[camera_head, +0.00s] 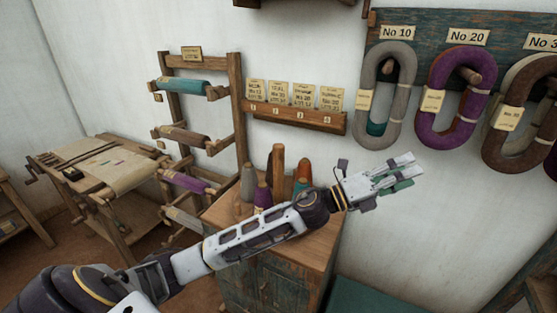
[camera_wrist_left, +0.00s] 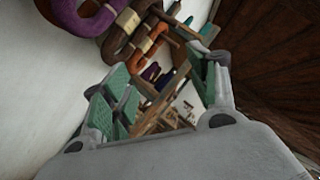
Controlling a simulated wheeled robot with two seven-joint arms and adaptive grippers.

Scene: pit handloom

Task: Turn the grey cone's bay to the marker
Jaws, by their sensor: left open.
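The grey cone (camera_head: 248,182) stands upright at the left of a cluster of cones around a wooden post (camera_head: 278,165) on the cabinet. A purple cone (camera_head: 262,197) is in front, and an orange-red cone (camera_head: 303,173) is at the right. My left arm crosses in front of the cluster and hides its base and the bays. I cannot make out the marker. My left gripper (camera_head: 412,168) is open and empty, right of the cones and below the hanging skeins. In the left wrist view, nothing is between its fingers (camera_wrist_left: 160,80). My right gripper is not in view.
The painted cabinet (camera_head: 270,284) stands below my arm. A rack of rolls (camera_head: 237,95) is at the left, beside a loom bench (camera_head: 105,165). A card rail (camera_head: 295,115) and a peg board with grey (camera_head: 398,65) and purple (camera_head: 437,75) skeins are on the wall.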

